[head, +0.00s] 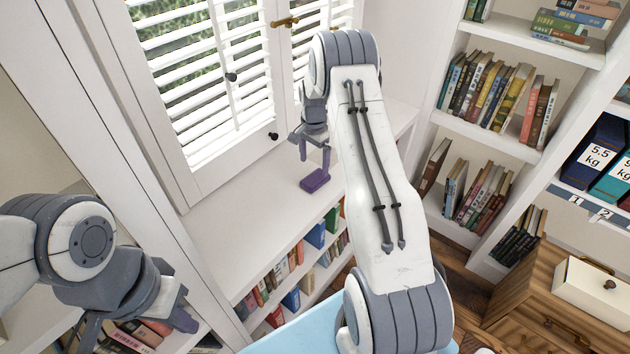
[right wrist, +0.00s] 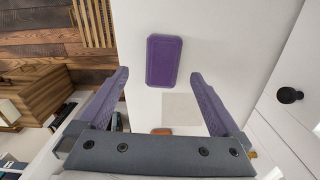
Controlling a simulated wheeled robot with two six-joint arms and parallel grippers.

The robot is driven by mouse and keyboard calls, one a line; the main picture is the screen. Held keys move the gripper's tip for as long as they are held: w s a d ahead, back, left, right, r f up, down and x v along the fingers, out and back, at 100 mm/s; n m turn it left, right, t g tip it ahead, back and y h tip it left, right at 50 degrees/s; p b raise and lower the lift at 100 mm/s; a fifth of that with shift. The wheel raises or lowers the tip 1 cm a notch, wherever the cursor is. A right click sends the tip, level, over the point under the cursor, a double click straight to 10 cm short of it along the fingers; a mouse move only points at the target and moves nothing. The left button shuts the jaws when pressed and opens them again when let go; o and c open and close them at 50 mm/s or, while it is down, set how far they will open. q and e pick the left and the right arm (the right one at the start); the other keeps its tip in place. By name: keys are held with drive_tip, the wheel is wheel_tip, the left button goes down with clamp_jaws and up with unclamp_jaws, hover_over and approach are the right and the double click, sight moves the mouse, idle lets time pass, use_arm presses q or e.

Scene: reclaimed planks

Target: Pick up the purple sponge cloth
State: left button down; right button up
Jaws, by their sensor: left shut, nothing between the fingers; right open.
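The purple sponge cloth (head: 315,180) lies flat on the white window-sill shelf in the head view. In the right wrist view the sponge cloth (right wrist: 164,60) is a rounded purple block, fully visible, ahead of the fingertips and roughly centred between them. My right gripper (head: 315,158) is open and empty, pointing down just above the sponge; its fingers (right wrist: 160,77) are spread wider than the sponge's narrow side. I cannot tell the exact gap. My left gripper (head: 184,318) is shut and empty at the lower left, far from the sponge.
Shuttered windows (head: 215,90) with dark knobs stand close behind. A bookcase (head: 490,95) and wooden drawers (head: 550,300) are to the right. A pale square patch (right wrist: 182,108) shows near the sponge.

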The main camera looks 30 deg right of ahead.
sight(312, 180)
drive_tip(key=f, duration=0.5)
drive_tip(key=f+p, duration=0.1)
drive_tip(key=f, duration=0.1)
drive_tip(key=shift+w+a+f, duration=0.2)
drive_tip(key=shift+a, duration=0.1)
drive_tip(key=c, duration=1.3)
drive_tip(key=shift+o, duration=0.2)
drive_tip(key=shift+r, duration=0.15)
